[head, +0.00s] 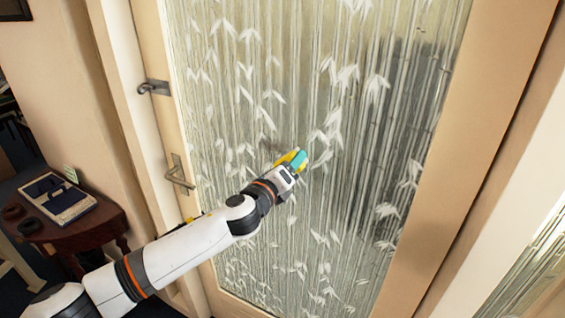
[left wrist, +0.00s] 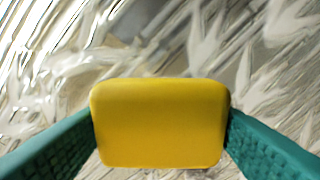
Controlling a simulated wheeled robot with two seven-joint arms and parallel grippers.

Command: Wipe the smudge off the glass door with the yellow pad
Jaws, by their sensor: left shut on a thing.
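The glass door (head: 335,205) has a pale wooden frame and frosted bamboo and leaf patterns. My left gripper (head: 294,158) is in front of the middle of the glass, its teal fingers shut on the yellow pad (left wrist: 160,122). The pad also shows as a small yellow edge in the head view (head: 283,160). A faint dark smudge (head: 268,147) shows on the glass just up and left of the pad. I cannot tell whether the pad touches the glass. My right gripper is not in view.
A metal lever handle (head: 179,175) and a latch (head: 154,87) are on the door's left side. A dark wooden side table (head: 90,226) with a tray and small items stands at the left, beside my left arm.

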